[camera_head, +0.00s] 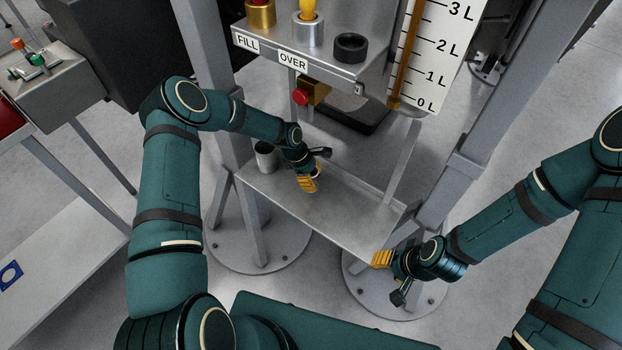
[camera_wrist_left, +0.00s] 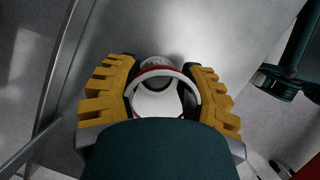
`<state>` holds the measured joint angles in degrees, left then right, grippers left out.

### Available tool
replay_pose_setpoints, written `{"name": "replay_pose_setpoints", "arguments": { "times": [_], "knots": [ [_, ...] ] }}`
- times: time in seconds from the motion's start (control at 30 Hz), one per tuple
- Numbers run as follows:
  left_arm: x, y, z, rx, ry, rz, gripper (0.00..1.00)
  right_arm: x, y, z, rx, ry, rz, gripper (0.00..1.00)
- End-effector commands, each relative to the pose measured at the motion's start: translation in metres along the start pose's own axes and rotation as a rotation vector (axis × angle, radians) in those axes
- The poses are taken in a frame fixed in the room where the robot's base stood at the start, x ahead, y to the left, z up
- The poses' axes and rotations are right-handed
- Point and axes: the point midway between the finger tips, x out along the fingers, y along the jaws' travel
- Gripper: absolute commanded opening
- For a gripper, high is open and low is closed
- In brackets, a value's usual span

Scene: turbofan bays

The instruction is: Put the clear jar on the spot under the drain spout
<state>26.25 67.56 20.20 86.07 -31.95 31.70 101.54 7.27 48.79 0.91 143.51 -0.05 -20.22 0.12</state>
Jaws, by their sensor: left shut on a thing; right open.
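My left gripper (camera_head: 308,184) is low over the grey metal shelf. In the left wrist view its yellow fingers (camera_wrist_left: 160,72) are shut on the clear jar (camera_wrist_left: 158,103), seen from above as a round rim with a red band. The head view hides the jar behind the gripper and wrist, so I cannot tell whether its base touches the shelf. The drain spout looks to be the brass fitting with a red knob (camera_head: 301,97), above and behind the gripper. No marked spot shows on the shelf. My right gripper (camera_head: 382,259) is open and empty by the shelf's front right corner.
A grey cup (camera_head: 265,156) stands at the shelf's left end. The shelf (camera_head: 345,205) is bare to the right of my left gripper. Above are the FILL and OVER panel (camera_head: 300,55) and a litre gauge (camera_head: 432,60). Grey posts flank the shelf.

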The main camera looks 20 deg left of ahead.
Motion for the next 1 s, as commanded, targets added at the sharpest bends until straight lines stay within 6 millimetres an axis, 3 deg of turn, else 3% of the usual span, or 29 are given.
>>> {"name": "replay_pose_setpoints", "arguments": {
  "times": [0.23, 0.27, 0.33, 0.73, 1.0],
  "knots": [
    [0.003, 0.000, -0.001, 0.000, -0.001, 0.000, 0.13, 0.003, 0.001, 0.000, 0.001, 0.002, 0.000, 0.47],
    [0.003, 0.000, -0.001, 0.000, -0.001, 0.000, 0.52, 0.002, 0.001, -0.001, 0.001, 0.002, 0.000, 0.47],
    [0.002, 0.000, -0.001, 0.000, -0.001, 0.000, 0.75, 0.002, 0.001, -0.001, 0.001, 0.002, 0.000, 0.47],
    [-0.002, 0.000, 0.001, 0.000, -0.001, 0.000, 0.75, -0.002, -0.001, 0.000, 0.001, 0.001, 0.000, 0.47],
    [-0.050, 0.001, 0.001, 0.001, 0.002, 0.003, 0.75, -0.010, -0.004, 0.001, 0.001, -0.004, 0.000, 0.47]
  ]
}}
